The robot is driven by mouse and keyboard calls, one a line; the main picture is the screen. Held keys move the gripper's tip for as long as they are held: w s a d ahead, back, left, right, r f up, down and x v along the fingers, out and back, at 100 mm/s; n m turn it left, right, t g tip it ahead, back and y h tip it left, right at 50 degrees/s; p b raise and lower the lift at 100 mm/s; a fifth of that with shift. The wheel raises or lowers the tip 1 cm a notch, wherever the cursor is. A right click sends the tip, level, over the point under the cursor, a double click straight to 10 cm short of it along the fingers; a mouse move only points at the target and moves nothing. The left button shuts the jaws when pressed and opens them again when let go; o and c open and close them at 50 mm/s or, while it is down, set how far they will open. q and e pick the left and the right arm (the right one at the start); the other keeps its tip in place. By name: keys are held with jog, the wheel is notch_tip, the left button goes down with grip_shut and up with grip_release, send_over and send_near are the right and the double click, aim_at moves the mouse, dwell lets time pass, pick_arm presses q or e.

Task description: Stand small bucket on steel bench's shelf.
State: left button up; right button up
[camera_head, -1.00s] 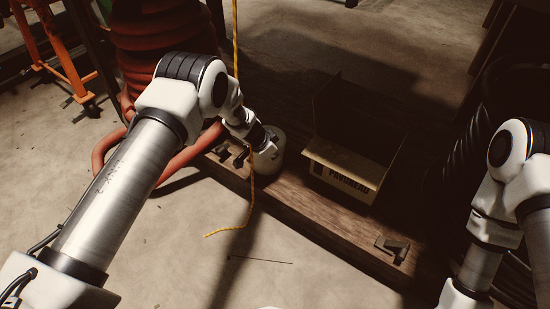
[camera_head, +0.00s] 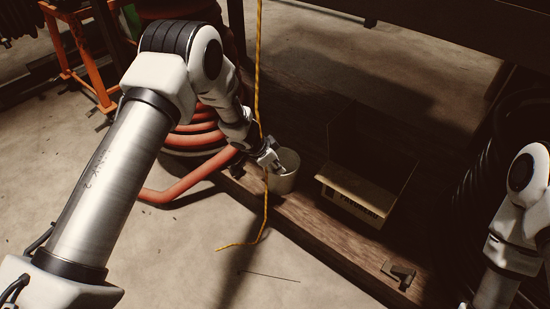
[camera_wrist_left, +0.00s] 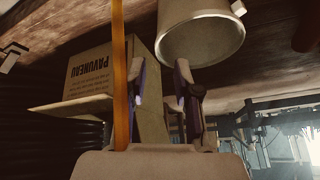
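The small bucket (camera_head: 286,172) is pale, round and upright on dark wooden planks near their front edge. My left gripper (camera_head: 272,160) is at the bucket's left rim in the head view. In the left wrist view, which looks upside down, the bucket (camera_wrist_left: 203,32) is at the top, close to the fingers of my left gripper (camera_wrist_left: 160,58). The fingers are apart with a gap between them and nothing visibly clamped. Whether they touch the bucket I cannot tell. My right gripper is out of view.
An open cardboard box (camera_head: 352,192) stands right of the bucket. A yellow rope (camera_head: 260,80) hangs by my left gripper. A red hose coil (camera_head: 195,140) is behind my left arm. A small dark metal piece (camera_head: 398,273) lies at the planks' front right.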

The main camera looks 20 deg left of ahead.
pick_arm(q)
jog(key=s+d+f+n+g, duration=0.1)
jog(key=s+f+n, duration=0.3)
jog(key=s, duration=0.7)
jog(key=s+d+f+n+g, duration=0.15)
jog(key=s+f, duration=0.35)
jog(key=s, duration=0.5)
jog(key=s+a+n+g+y, duration=0.1)
jog(key=s+a+n, duration=0.1)
jog(key=s, duration=0.7)
jog(key=s+a+n+g+y, duration=0.1)
jog(key=s+a, duration=0.3)
jog(key=s, duration=0.5)
jog(key=shift+s+a+f+n+y, duration=0.3)
jog(key=shift+n+y, duration=0.05)
jog(key=shift+y, duration=0.25)
